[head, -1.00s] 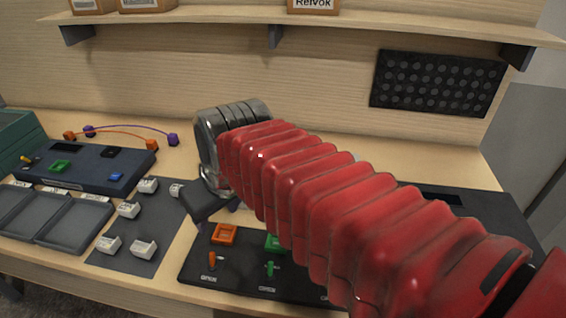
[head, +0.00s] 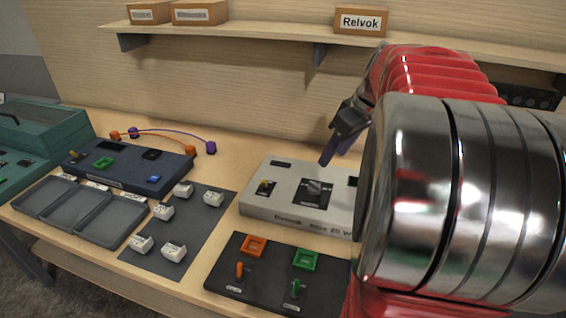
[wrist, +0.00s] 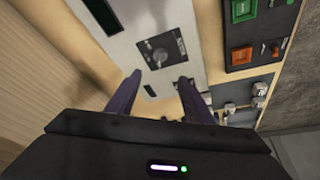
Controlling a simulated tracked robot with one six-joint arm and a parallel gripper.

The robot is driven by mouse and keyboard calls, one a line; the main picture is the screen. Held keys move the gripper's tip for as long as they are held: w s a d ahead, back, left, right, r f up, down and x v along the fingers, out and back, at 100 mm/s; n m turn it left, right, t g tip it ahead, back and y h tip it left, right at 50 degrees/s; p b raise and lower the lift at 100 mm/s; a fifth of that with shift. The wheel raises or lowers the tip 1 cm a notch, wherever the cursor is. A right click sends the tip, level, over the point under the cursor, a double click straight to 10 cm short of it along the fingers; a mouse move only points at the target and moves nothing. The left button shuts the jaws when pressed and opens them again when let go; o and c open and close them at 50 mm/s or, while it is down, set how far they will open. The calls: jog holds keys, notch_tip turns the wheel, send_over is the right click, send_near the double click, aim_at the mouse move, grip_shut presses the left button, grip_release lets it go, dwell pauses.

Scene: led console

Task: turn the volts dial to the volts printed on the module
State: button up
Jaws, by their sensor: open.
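A light grey console (head: 262,208) stands on the table with a dark dial (head: 315,188) on a black square plate near its middle. The dial also shows in the wrist view (wrist: 159,56), with a pointer-like knob; its scale is too small to read. Text on the console's front edge begins like "Relvok", the rest unclear. Small white modules (head: 174,251) lie on a dark mat; their print is unreadable. My gripper (head: 327,158) is open and empty, above and beside the dial, apart from it. In the wrist view its two purple fingers (wrist: 160,82) point toward the console.
A black panel (head: 255,274) with orange and green sockets and switches lies in front of the console. A dark blue unit (head: 128,164), grey trays (head: 102,233) and a teal case (head: 50,130) stand at left. A shelf (head: 270,37) with boxes, one labelled Relvok (head: 361,21), runs above.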

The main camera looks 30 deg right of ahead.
aim_at(315, 184)
jog(key=shift+f, duration=0.15)
jog(key=x, duration=1.3)
jog(key=shift+w+f, duration=0.1)
jog(key=shift+f, duration=0.2)
jog(key=c, duration=0.9)
jog(key=shift+d, duration=0.2)
jog(key=shift+c, duration=0.6)
jog(key=shift+a, duration=0.1)
